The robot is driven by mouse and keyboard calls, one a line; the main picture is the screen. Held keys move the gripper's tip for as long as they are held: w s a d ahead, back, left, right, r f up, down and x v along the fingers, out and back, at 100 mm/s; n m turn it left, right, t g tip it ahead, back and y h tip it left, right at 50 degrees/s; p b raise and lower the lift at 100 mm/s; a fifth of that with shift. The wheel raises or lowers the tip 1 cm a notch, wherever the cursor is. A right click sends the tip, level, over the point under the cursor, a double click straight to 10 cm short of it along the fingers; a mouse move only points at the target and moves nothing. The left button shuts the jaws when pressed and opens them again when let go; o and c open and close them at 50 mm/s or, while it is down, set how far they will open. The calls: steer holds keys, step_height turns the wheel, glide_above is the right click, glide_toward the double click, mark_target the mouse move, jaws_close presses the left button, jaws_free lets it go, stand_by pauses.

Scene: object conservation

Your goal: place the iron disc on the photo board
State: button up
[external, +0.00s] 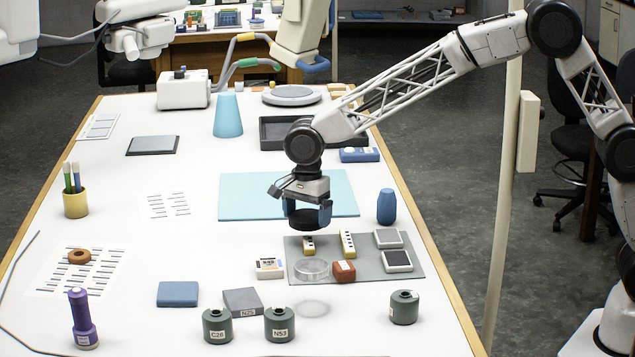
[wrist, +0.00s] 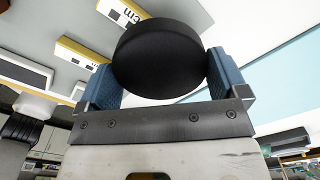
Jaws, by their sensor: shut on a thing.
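The black iron disc (external: 304,221) is held between the blue fingers of my gripper (external: 307,212), in the air. In the wrist view the disc (wrist: 160,60) fills the gap between the two blue fingertips. The grey board (external: 368,256), which I take as the photo board, lies on the white table below and slightly right of the disc. The disc is apart from the board.
A light blue mat (external: 240,195) lies behind the disc. A blue vase-like piece (external: 387,206) stands behind the board's right side. A white labelled box (external: 269,268) sits at its left edge. Dark labelled cylinders (external: 279,324) stand in front.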

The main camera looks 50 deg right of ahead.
steer(key=shift+w, duration=0.1)
steer(key=shift+n, duration=0.6)
steer(key=w+d, duration=0.2)
steer(key=d, duration=0.1)
steer(key=w+d, duration=0.2)
steer(key=d, duration=0.2)
steer(key=w+d, duration=0.2)
steer(key=d, duration=0.2)
steer(key=shift+d+r, duration=0.2)
steer(key=shift+r, duration=0.1)
steer(key=shift+n, duration=0.6)
steer(key=w+d, duration=0.1)
steer(key=d, duration=0.3)
steer(key=w+d, duration=0.2)
steer(key=d, duration=0.3)
steer(key=w+d, duration=0.1)
steer(key=d, duration=0.3)
steer(key=shift+w+d+r, duration=0.3)
steer(key=shift+w+d, duration=0.05)
steer(key=shift+d, duration=0.05)
steer(key=shift+w, duration=0.1)
steer(key=shift+w+a+f, duration=0.25)
steer(key=shift+w+a, duration=0.4)
steer(key=shift+w, duration=1.9)
steer(key=shift+w+a+f, duration=0.2)
steer(key=shift+w+a, duration=0.4)
steer(key=shift+w, duration=1.95)
steer(key=shift+w+a+f, duration=0.25)
steer(key=shift+w+a, duration=0.4)
steer(key=shift+w, duration=1.9)
